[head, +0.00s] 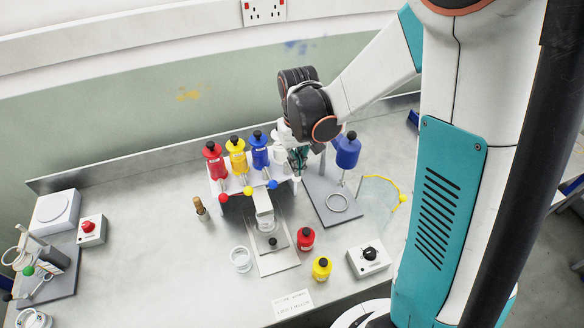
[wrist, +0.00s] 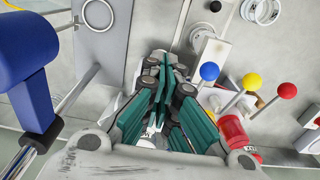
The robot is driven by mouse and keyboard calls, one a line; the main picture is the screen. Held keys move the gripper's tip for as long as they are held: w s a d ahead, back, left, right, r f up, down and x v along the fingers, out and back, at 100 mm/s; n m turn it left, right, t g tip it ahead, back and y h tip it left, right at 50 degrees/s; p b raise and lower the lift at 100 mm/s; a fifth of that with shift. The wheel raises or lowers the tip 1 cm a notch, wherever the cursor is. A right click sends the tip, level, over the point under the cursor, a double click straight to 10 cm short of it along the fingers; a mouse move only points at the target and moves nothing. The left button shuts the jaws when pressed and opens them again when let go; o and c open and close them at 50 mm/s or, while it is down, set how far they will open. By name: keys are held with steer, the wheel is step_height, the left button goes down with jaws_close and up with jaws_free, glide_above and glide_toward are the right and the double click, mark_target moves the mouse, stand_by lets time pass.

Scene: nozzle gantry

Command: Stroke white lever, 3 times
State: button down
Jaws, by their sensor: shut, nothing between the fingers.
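The nozzle gantry (head: 232,185) stands at the back of the bench with red (head: 215,162), yellow (head: 237,158) and blue (head: 259,154) bottles in a row. Its red (head: 223,198), yellow (head: 248,190) and blue (head: 272,184) lever balls point forward and also show in the wrist view. A white bottle (head: 281,157) is partly visible at the right end of the row, behind my gripper. My gripper (head: 298,168) is shut and empty, pointing down at that right end. I cannot make out the white lever; my gripper covers that area in the wrist view (wrist: 160,115).
In front are a white post (head: 264,208), red (head: 306,239) and yellow (head: 322,268) jars and a knob box (head: 368,259). A clear panel (head: 378,196) stands further right.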

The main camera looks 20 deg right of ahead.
mark_target(296, 179)
steer(key=shift+f, duration=0.15)
steer(key=shift+f+b, duration=2.85)
steer(key=shift+f, duration=0.2)
steer(key=shift+r, duration=0.2)
steer(key=shift+r+p, duration=2.1)
steer(key=shift+r, duration=0.95)
steer(key=shift+f, duration=0.2)
